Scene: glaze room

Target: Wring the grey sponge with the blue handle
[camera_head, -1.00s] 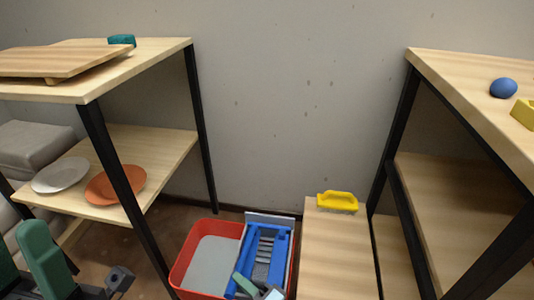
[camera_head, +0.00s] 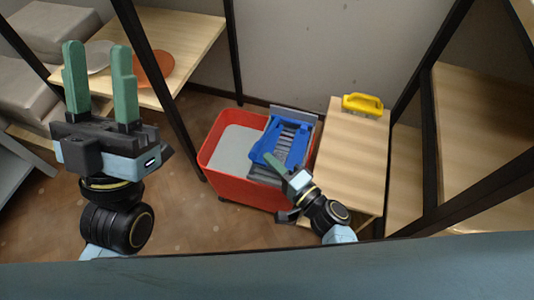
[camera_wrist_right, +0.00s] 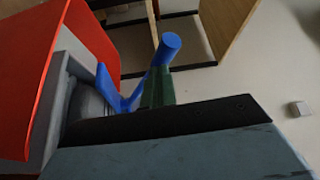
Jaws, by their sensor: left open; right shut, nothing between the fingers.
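A red bucket (camera_head: 210,151) stands on the floor with a flat grey surface inside. A blue wringer (camera_head: 288,144) with grey slats sits on its right side. Its blue handle (camera_wrist_right: 168,48) shows in the right wrist view. My right gripper (camera_head: 269,158) is shut at the wringer's front edge, its green finger close beside the blue handle; I cannot tell whether they touch. My left gripper (camera_head: 98,48) is open and empty, raised at the left, away from the bucket. No sponge with a blue handle is visible; a yellow-handled block (camera_head: 363,104) with a greyish underside sits on the bench.
A low wooden bench (camera_head: 350,160) stands right of the bucket. The left shelf (camera_head: 190,55) holds a pale plate (camera_head: 98,57) and an orange plate (camera_head: 153,68). Black shelf posts rise on both sides. The brown floor (camera_head: 185,215) in front of the bucket is clear.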

